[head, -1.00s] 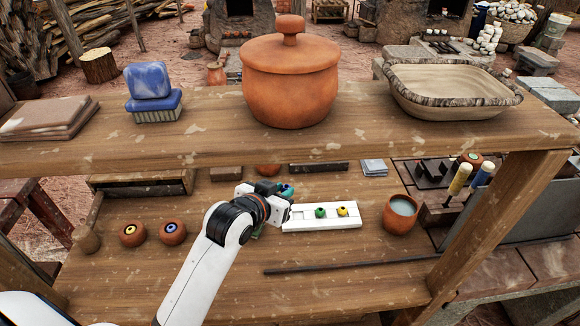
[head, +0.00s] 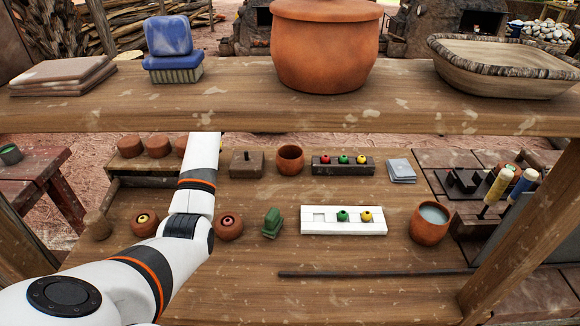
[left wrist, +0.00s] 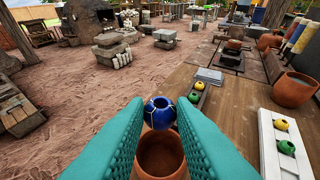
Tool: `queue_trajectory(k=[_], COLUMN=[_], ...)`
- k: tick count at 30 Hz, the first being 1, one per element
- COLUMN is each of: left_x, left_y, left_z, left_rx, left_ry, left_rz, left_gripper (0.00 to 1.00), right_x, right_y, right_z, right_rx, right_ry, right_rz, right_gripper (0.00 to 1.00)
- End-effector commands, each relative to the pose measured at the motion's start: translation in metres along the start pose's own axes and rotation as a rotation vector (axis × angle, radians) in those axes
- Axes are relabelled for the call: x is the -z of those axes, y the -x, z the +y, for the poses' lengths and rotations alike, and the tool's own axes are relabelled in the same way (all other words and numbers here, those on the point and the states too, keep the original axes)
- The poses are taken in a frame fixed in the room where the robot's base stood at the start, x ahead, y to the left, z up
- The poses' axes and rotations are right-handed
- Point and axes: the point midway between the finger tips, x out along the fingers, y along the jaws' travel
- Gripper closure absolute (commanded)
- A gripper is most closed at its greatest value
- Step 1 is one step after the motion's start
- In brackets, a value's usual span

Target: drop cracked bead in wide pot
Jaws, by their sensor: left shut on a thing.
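A blue bead (left wrist: 160,112) with pale crack-like lines is held between the teal fingertips of my left gripper (left wrist: 161,115) in the left wrist view. An open clay pot (left wrist: 158,148) lies beneath the bead in that view, partly covered by the fingers; the gap between bead and pot is hard to judge. The pot seems to be the open clay pot (head: 290,160) beside the dark bead rack in the head view. There my left arm (head: 195,200) rises behind the upper shelf, which hides the gripper. My right gripper is not in view.
The upper shelf (head: 240,112) carries a lidded pot (head: 325,50) and a basin (head: 500,75). Below are a white tray (head: 340,228) with green and yellow beads and an empty slot, a dark rack (head: 343,171) with beads, and a cup of pale liquid (head: 430,225).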

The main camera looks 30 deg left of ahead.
Motion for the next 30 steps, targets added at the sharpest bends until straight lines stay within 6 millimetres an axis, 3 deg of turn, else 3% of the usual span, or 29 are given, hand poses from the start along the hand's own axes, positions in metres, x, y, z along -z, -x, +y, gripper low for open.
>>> queue_trajectory(k=[12, 22, 23, 24, 27, 30], left_x=[0.044, 0.046, 0.046, 0.046, 0.046, 0.046], left_y=[-0.022, -0.023, -0.023, -0.023, -0.023, -0.023], left_z=[-0.001, -0.001, -0.001, -0.001, -0.001, -0.001], left_rx=[0.000, -0.001, -0.001, -0.001, -0.001, -0.001], left_ry=[0.003, 0.002, 0.002, 0.002, 0.002, 0.002], left_rz=[0.001, 0.001, 0.001, 0.001, 0.001, 0.001], left_gripper=[0.99, 0.99, 0.73, 0.66, 0.52, 0.52], right_x=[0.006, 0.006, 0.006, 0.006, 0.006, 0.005], right_y=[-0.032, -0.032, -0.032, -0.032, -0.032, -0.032], right_z=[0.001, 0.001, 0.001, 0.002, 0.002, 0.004], right_rx=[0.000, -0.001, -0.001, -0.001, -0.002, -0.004], right_ry=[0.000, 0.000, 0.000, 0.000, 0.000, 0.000], right_rz=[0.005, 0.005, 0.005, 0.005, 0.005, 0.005], right_gripper=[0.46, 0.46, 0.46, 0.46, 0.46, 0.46])
